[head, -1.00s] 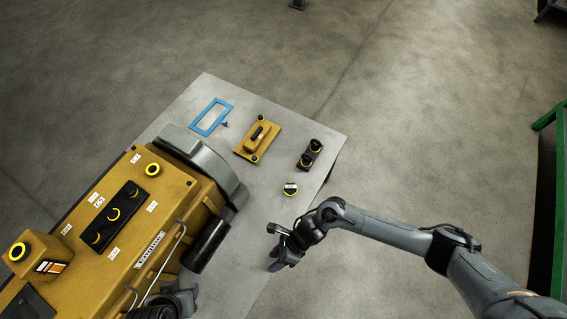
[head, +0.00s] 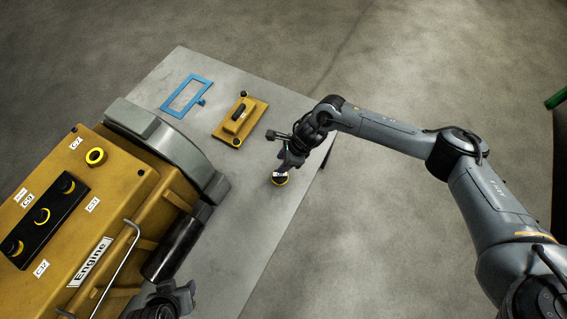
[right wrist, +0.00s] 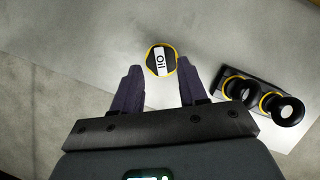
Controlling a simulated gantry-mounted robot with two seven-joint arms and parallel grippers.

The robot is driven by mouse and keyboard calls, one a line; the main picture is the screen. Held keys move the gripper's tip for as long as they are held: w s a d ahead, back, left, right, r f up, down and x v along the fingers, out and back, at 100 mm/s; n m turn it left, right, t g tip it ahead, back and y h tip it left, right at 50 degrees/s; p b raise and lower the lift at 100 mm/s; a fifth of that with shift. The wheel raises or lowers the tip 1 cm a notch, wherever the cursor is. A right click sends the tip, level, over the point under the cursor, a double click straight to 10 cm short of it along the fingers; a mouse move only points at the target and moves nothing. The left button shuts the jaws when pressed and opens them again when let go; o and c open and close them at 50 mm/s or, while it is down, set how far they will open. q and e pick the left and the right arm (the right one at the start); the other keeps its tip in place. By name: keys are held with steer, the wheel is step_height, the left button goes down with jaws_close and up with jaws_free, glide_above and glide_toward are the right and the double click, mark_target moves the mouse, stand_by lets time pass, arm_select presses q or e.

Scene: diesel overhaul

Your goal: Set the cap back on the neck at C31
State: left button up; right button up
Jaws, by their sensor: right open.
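The cap (head: 280,180) is a round black cap with a yellow rim, lying on the grey table near its right edge. In the right wrist view, the cap (right wrist: 161,61) shows a white "Oil" label. My right gripper (head: 283,170) is open just above the cap. Its fingertips (right wrist: 160,72) stand either side of the cap's near edge, with nothing held. On the yellow engine (head: 130,205), a yellow-ringed neck (head: 96,157) stands near the top. My left gripper (head: 175,297) is partly cut off at the bottom.
A black part with two yellow-ringed openings (right wrist: 262,98) lies right of the cap. A yellow plate with a black handle (head: 239,121) and a blue frame (head: 187,96) lie farther back. A black panel (head: 42,215) and a handrail (head: 105,262) are on the engine.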

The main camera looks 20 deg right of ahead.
mark_target(280, 176)
steer(key=shift+s+a+f+b, duration=0.1)
steer(key=shift+f+b, duration=0.1)
steer(key=shift+f, duration=0.25)
steer(key=shift+s+a+f+b, duration=0.1)
steer(key=shift+f+b, duration=0.1)
steer(key=shift+f, duration=0.2)
step_height(280, 176, down, 5)
steer(key=b, duration=0.4)
steer(key=shift+f, duration=0.2)
steer(key=shift+d+f+b, duration=0.1)
steer(key=shift+f+b, duration=0.6)
steer(key=shift+b, duration=0.15)
steer(key=shift+f, duration=0.1)
steer(key=shift+d, duration=0.1)
steer(key=shift+c, duration=0.3)
steer(key=c, duration=0.7)
jaws_close()
